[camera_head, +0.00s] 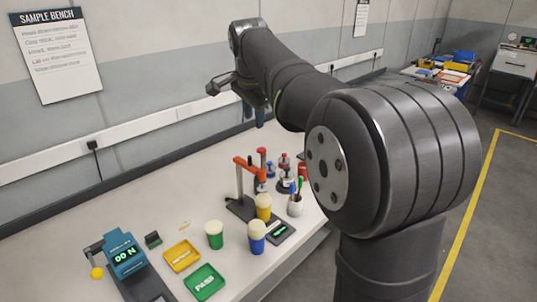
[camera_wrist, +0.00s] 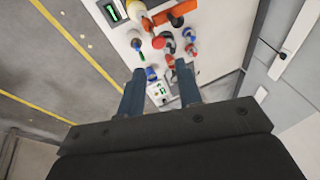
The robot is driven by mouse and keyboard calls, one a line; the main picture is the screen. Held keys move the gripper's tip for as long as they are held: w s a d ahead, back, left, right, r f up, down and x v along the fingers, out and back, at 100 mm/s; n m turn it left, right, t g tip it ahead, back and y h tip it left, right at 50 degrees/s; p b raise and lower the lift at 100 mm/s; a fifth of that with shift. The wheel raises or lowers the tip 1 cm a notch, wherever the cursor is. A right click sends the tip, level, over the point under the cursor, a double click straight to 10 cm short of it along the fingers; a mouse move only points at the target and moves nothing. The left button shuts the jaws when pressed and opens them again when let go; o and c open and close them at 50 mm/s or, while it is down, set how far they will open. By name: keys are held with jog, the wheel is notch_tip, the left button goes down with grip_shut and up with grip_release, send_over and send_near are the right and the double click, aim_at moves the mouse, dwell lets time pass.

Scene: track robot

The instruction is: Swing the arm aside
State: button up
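My arm extends over the bench from the right in the head view, and my gripper (camera_head: 254,112) hangs high above the bench's back part, near the wall. Its two blue-grey fingers point down. In the wrist view my gripper (camera_wrist: 160,78) shows its fingers clearly apart, with nothing held between them. Bench items appear below and beyond the fingertips, apart from them. My large dark arm joint hides the bench's right end in the head view.
An orange stand (camera_head: 239,178), pen cup (camera_head: 295,207) and yellow container (camera_head: 263,205) stand below my arm. A blue force gauge (camera_head: 125,257), yellow tray (camera_head: 182,257) and green PASS tray (camera_head: 204,283) lie front left. The wall runs behind; open floor (camera_head: 500,220) lies right.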

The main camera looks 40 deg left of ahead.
notch_tip(320, 180, down, 14)
jog(key=s+d+m+t+h, duration=0.1)
jog(key=s+d+t+h, duration=0.1)
jog(key=t+h, duration=0.4)
jog(key=n+t+y, duration=0.6)
jog(key=t+y, duration=0.2)
jog(key=y, duration=0.1)
send_near(249, 161)
jog(key=x, duration=1)
jog(key=shift+w+a, duration=0.2)
jog(key=shift+w, duration=0.15)
grip_shut()
